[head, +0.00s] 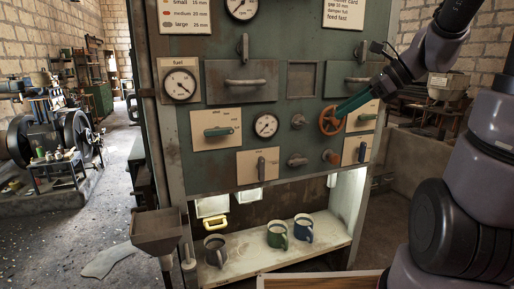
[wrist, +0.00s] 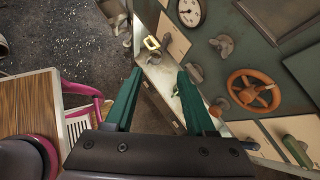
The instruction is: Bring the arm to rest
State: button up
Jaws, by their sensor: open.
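My arm reaches in from the right in the head view. My gripper (head: 341,111) has green fingers and hangs in front of the green control panel (head: 300,84), overlapping the orange handwheel (head: 328,121) in that picture. In the wrist view my gripper (wrist: 159,74) is open, its two fingers wide apart with nothing held between them. The handwheel (wrist: 254,90) shows to the right of the fingers there, apart from them. I cannot tell the exact distance to the panel.
Gauges, levers and knobs stick out of the panel. A wooden edge (head: 318,281) is at bottom. Open floor (head: 88,225) lies left.

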jog(key=s+d+r+n+t+h, duration=0.1)
jog(key=s+r+n+h, duration=0.1)
jog(key=s+n, duration=0.3)
jog(key=s+r+n+t+h, duration=0.1)
jog(key=s+n+h, duration=0.3)
jog(key=n, duration=0.7)
jog(key=shift+s+d+r+n+h, duration=0.3)
jog(key=shift+s+d+r+h, duration=0.1)
jog(key=shift+s+r, duration=0.25)
